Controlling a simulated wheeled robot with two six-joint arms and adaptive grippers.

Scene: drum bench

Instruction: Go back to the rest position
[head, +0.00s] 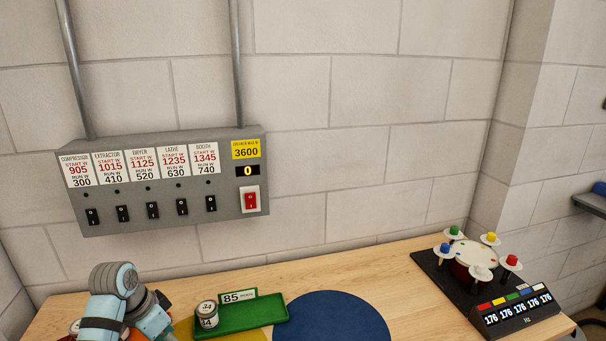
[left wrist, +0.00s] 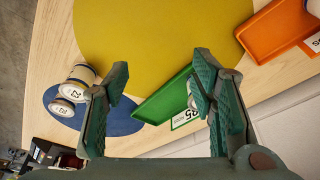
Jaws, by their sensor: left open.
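My left gripper (head: 155,312) is at the lower left of the head view, above the bench. In the left wrist view its two fingers (left wrist: 161,72) are spread wide with nothing held between them. Between and beyond them lie a yellow round mat (left wrist: 150,40) and a green tray (left wrist: 165,100). A white can marked 34 (head: 208,314) stands at the left end of the green tray in the head view. In the left wrist view one finger partly hides it. My right gripper is in neither view.
An orange tray (left wrist: 275,28) lies beside the yellow mat. A switch panel (head: 165,180) hangs on the wall. A black base with colored knobs (head: 468,262) and a display (head: 515,310) stand at right.

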